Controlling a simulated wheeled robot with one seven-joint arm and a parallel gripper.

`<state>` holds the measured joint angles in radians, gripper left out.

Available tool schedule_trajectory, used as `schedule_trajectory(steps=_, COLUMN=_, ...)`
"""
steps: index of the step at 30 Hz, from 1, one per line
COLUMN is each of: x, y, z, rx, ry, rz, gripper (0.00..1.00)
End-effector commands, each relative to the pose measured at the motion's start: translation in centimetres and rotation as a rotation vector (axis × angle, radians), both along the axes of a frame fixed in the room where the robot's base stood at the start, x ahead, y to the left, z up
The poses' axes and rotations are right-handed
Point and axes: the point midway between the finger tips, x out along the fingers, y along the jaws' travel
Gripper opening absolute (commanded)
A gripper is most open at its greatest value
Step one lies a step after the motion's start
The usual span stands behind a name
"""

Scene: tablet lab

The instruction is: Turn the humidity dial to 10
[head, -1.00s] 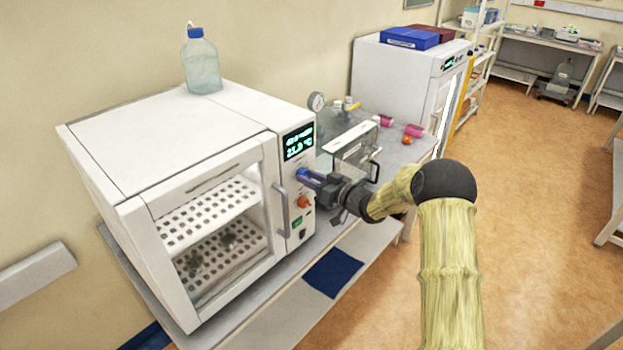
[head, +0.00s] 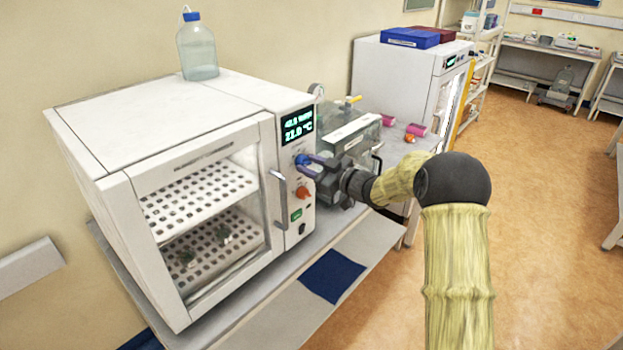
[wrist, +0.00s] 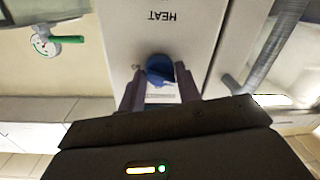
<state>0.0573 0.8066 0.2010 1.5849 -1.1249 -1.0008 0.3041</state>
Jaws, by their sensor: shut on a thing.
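The blue dial (head: 302,159) is on the front panel of the white cabinet (head: 95,165), below the green-lit display (head: 298,125). My gripper (head: 309,163) reaches it from the right and is shut on it. In the wrist view the blue dial (wrist: 160,70) sits between the two fingers, with an upside-down HEAT label beyond it. The display's lower line looks like about 21 °C; its upper line seems to end in %RH, but its number is too blurred to be sure. The dial's pointer and scale cannot be read.
An orange knob (head: 302,192) and a green switch (head: 296,215) are below the blue dial. The door handle (head: 280,199) is to their left. A clear-walled box (head: 352,140) stands close behind my gripper. A bottle (head: 197,52) stands on the cabinet.

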Motion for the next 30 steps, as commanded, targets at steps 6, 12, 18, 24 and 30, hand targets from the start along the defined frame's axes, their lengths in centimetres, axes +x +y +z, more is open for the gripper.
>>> schedule_trajectory(steps=6, x=-0.01, y=0.07, z=-0.34, rx=-0.104, ry=-0.139, rz=0.001, gripper=0.11)
schedule_trajectory(steps=12, x=-0.03, y=0.06, z=-0.12, rx=-0.167, ry=-0.218, rz=0.001, gripper=0.11)
schedule_trajectory(steps=18, x=-0.05, y=0.10, z=0.13, rx=-0.194, ry=-0.253, rz=0.002, gripper=0.11)
schedule_trajectory(steps=24, x=-0.05, y=0.10, z=0.24, rx=-0.199, ry=-0.258, rz=0.002, gripper=0.11)
schedule_trajectory(steps=30, x=-0.04, y=0.11, z=0.25, rx=-0.197, ry=-0.258, rz=0.002, gripper=0.35)
